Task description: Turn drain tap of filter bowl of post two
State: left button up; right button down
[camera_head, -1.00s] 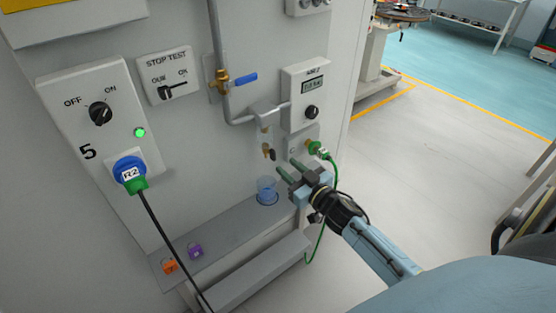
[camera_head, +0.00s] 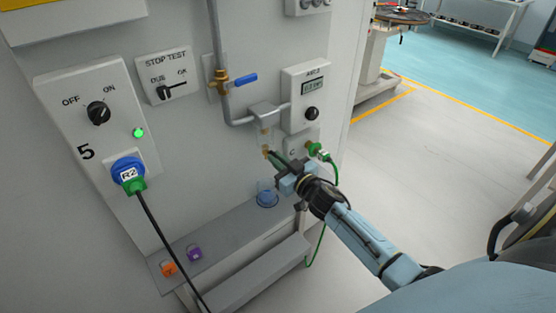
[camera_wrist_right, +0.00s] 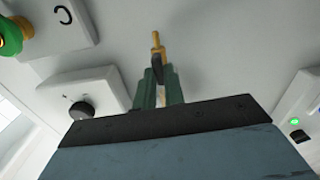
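The filter bowl (camera_head: 264,137) is a clear bowl hanging below a grey pipe fitting on the panel. Its drain tap (camera_head: 266,153) is at the bottom, brass with a dark lever. In the right wrist view the brass tap (camera_wrist_right: 158,45) stands upright just beyond my fingertips. My right gripper (camera_head: 274,157) reaches up from the lower right, its green fingers close together at the tap. In the right wrist view its fingers (camera_wrist_right: 160,82) lie on both sides of the dark lever, which they partly hide. My left gripper is not in view.
A blue cup (camera_head: 267,192) stands on the ledge (camera_head: 235,218) below the bowl. A green connector (camera_head: 316,149) with a green hose is right of my gripper. A pipe valve with a blue handle (camera_head: 243,79) and a display box (camera_head: 306,95) are above.

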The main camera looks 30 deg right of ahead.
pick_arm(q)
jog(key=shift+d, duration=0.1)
pick_arm(e)
jog(key=shift+n, duration=0.3)
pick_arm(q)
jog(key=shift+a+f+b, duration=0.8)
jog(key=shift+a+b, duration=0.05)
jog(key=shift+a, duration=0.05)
pick_arm(e)
jog(key=n, duration=1.5)
jog(key=shift+a+f, duration=0.15)
jog(key=shift+f, duration=0.05)
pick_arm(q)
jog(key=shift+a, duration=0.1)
pick_arm(e)
jog(key=c, duration=1.5)
grip_release()
jog(key=shift+s, duration=0.1)
